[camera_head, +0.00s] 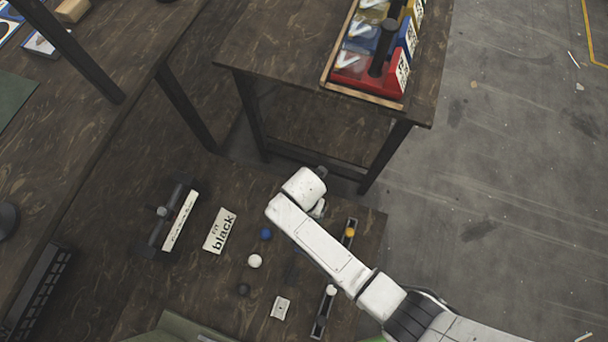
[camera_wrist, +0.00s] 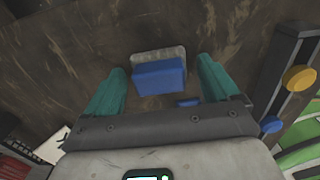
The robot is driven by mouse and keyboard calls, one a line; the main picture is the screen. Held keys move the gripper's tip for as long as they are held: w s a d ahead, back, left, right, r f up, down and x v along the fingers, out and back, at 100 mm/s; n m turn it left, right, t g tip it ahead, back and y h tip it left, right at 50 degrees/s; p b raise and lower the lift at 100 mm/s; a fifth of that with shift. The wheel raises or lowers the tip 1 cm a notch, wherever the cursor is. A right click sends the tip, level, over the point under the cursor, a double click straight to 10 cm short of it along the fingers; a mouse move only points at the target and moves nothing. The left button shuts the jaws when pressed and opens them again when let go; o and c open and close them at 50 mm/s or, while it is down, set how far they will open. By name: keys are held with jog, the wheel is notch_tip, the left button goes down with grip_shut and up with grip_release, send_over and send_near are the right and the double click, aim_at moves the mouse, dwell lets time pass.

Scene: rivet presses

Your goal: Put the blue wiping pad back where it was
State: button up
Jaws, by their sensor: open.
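The blue wiping pad (camera_wrist: 160,78) shows in the wrist view as a blue block between my two teal fingers, with a gap on each side. A pale grey, bumpy-edged piece (camera_wrist: 158,54) shows just behind it; I cannot tell whether the two are joined. My gripper (camera_wrist: 160,66) is open around the pad's sides. In the head view my gripper (camera_head: 318,208) is mostly hidden by my white wrist, low by the bench, and the pad is not visible.
A dark bar with a yellow knob (camera_wrist: 299,77) stands right of my gripper. A table with coloured bins (camera_head: 368,90) stands behind.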

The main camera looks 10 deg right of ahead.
notch_tip(320, 180, up, 12)
jog(key=p, duration=0.2)
jog(key=shift+r, duration=0.1)
jog(key=s+d+r+m, duration=0.3)
jog(key=d+m, duration=0.4)
jog(key=m, duration=0.3)
jog(key=s+d+r+m, duration=0.3)
jog(key=s+d+m, duration=0.3)
jog(key=m, duration=0.3)
jog(key=s+d+r+m+t, duration=0.1)
jog(key=s+d+r+m, duration=0.3)
jog(key=d+m, duration=0.4)
jog(key=shift+s+d+m, duration=0.4)
jog(key=shift+s+m, duration=0.25)
jog(key=shift+m, duration=0.65)
jog(key=shift+r, duration=0.1)
